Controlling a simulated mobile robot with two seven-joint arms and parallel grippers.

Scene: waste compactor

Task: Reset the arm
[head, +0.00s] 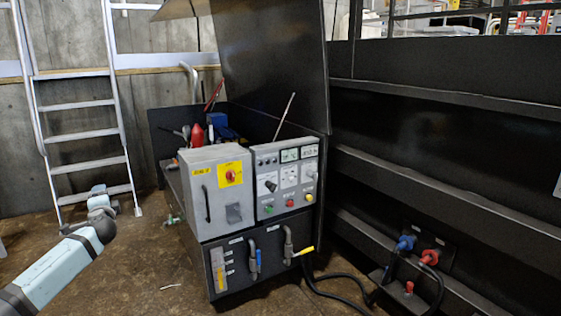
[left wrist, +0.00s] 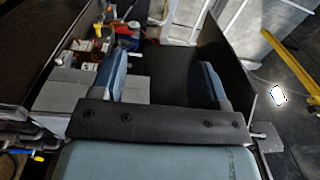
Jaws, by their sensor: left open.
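My left arm (head: 70,258) comes in from the lower left in the head view, in front of the ladder and left of the machine. In the left wrist view my left gripper (left wrist: 160,75) is open, its two blue-grey fingers wide apart with nothing held between them. The compactor's control cabinet (head: 215,154) has a grey door with a red knob on a yellow plate. Beside it is a panel (head: 286,176) with gauges and buttons. My right gripper is not in view.
A metal ladder (head: 88,136) leans on the concrete wall at left. A lower panel (head: 238,262) carries valve levers. Black cables (head: 338,296) run over the floor to blue and red plugs (head: 405,243) on the dark wall. Open floor (head: 150,265) lies between my arm and the machine.

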